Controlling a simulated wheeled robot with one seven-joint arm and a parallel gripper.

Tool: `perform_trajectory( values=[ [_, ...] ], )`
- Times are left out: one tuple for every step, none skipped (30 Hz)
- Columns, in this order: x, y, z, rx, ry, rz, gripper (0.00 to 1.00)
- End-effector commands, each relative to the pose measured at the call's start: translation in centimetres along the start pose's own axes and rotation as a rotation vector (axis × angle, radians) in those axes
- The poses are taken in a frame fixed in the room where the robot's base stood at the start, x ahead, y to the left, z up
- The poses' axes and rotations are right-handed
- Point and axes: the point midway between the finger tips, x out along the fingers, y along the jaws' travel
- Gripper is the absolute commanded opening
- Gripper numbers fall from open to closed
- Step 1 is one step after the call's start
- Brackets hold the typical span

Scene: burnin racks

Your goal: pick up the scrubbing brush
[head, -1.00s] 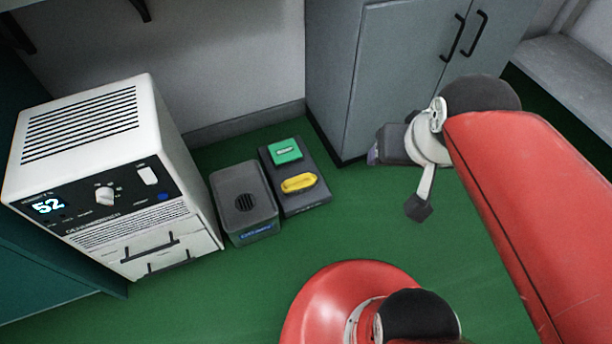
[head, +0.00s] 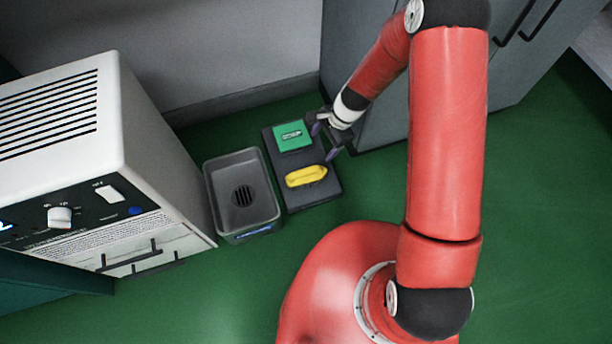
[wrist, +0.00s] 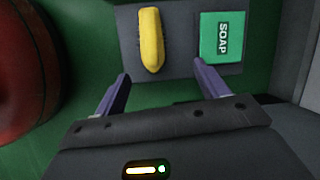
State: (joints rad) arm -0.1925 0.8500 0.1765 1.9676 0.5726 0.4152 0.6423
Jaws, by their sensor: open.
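A yellow, rounded, oblong piece (head: 306,176) lies on a dark flat tray (head: 325,194). It appears to be the scrubbing brush, though no bristles show. In the wrist view the yellow piece (wrist: 151,40) lies beyond the fingertips, roughly in line with the gap between them. A green block (head: 292,136) sits on the same tray behind it; in the wrist view the green block (wrist: 222,38) reads SOAP. My gripper (head: 322,141) is open and empty at the tray's right side, apart from the yellow piece. It also shows in the wrist view (wrist: 161,70).
A grey basin (head: 214,190) with a dark drain grille stands left of the tray. A white dehumidifier-like machine (head: 150,130) stands farther left. A grey cabinet (head: 370,135) rises close behind my gripper. Green floor (head: 540,220) is open at right.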

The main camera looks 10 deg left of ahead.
Motion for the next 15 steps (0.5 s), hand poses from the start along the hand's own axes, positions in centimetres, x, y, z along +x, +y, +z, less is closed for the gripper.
perform_trajectory(
  values=[
    [3.0,0.5,0.0,0.043,-0.019,0.020,0.73],
    [4.2,0.7,0.1,0.066,-0.026,0.027,0.73],
    [5.5,1.0,0.1,0.093,-0.034,0.035,0.73],
    [6.4,1.2,0.1,0.111,-0.037,0.040,0.73],
    [7.1,1.3,0.1,0.126,-0.040,0.044,0.73],
    [7.9,1.5,0.1,0.141,-0.044,0.049,0.73],
    [8.3,1.7,0.2,0.151,-0.046,0.052,0.73],
    [8.7,1.8,0.2,0.158,-0.048,0.055,0.73],
    [9.2,1.8,0.2,0.165,-0.049,0.056,0.73],
    [9.6,1.9,0.2,0.168,-0.050,0.057,0.73],
    [10.0,1.9,0.3,0.170,-0.050,0.058,0.73],
    [10.4,1.9,0.3,0.170,-0.050,0.058,0.73],
    [10.8,1.9,0.3,0.169,-0.050,0.057,0.73],
    [11.1,1.9,0.4,0.169,-0.051,0.058,0.73],
    [11.5,2.0,0.4,0.168,-0.051,0.059,0.73]
  ],
)
